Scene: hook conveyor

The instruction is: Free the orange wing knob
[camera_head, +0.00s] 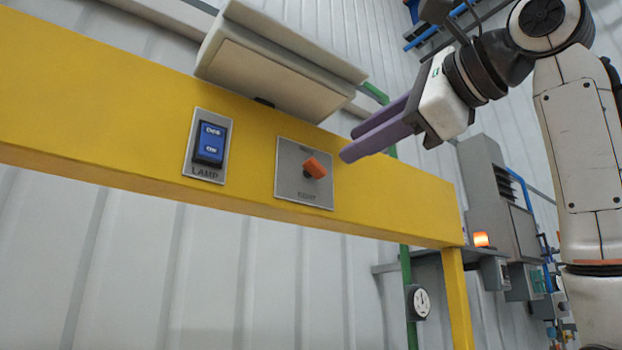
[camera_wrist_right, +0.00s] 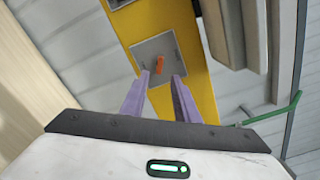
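The orange wing knob (camera_head: 315,168) sits on a grey square plate (camera_head: 290,188) on the yellow beam. In the head view its wing is tilted. The knob also shows in the right wrist view (camera_wrist_right: 160,65), between and beyond the fingertips. My right gripper (camera_head: 350,144) comes in from the upper right with its purple fingers pointing at the knob. In the right wrist view the fingers (camera_wrist_right: 160,76) are apart with nothing between them, and the gripper looks clear of the knob. My left gripper is not in view.
The yellow beam (camera_head: 90,95) runs across the view. A blue lamp switch (camera_head: 209,143) is on a plate left of the knob. A beige box (camera_head: 275,75) is mounted above the beam, close to the right gripper. A lit orange lamp (camera_head: 481,239) and grey machinery stand at right.

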